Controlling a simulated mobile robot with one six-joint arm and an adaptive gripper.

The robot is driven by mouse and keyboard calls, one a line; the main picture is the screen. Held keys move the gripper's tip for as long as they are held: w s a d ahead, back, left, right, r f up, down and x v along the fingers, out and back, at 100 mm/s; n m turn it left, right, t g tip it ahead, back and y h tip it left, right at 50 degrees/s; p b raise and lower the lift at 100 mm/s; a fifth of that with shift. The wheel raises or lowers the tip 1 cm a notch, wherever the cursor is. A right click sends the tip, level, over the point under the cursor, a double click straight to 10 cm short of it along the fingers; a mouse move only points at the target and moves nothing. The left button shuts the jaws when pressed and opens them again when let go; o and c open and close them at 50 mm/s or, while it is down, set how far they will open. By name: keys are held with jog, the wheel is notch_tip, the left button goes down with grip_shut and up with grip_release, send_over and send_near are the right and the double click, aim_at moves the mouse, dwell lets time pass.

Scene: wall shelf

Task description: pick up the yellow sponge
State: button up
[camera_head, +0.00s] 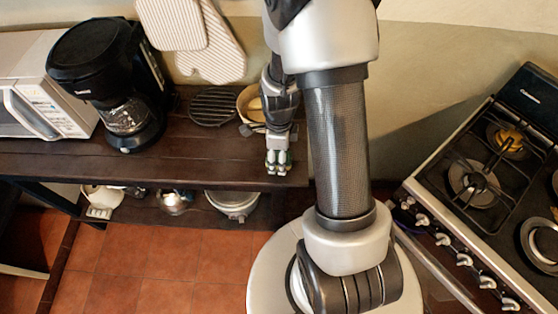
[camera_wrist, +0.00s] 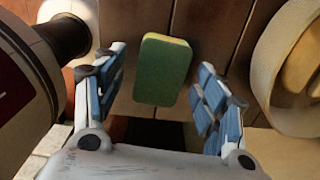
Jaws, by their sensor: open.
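The sponge (camera_wrist: 163,70) shows in the wrist view as a block with a green face and a thin yellowish edge. It rests on dark wooden boards. My gripper (camera_wrist: 162,62) is open, with one blue-padded finger on each side of the sponge and a visible gap on both sides. In the head view my gripper (camera_head: 278,160) is over the right end of the dark wooden shelf (camera_head: 200,155). I cannot make out the sponge clearly there, where the gripper covers that spot.
A round pale bowl (camera_wrist: 268,62) with tan contents stands close right of the gripper in the wrist view; a dark cylindrical thing (camera_wrist: 62,36) is at left. The head view shows a coffee maker (camera_head: 125,110), microwave (camera_head: 50,105), black rack (camera_head: 213,107) and stove (camera_head: 490,190).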

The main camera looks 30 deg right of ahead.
jog(key=c, duration=0.7)
jog(key=shift+c, duration=0.2)
jog(key=shift+r, duration=0.2)
notch_tip(320, 180, up, 20)
jog(key=p, duration=0.6)
jog(key=shift+o, duration=0.6)
jog(key=shift+f, duration=0.15)
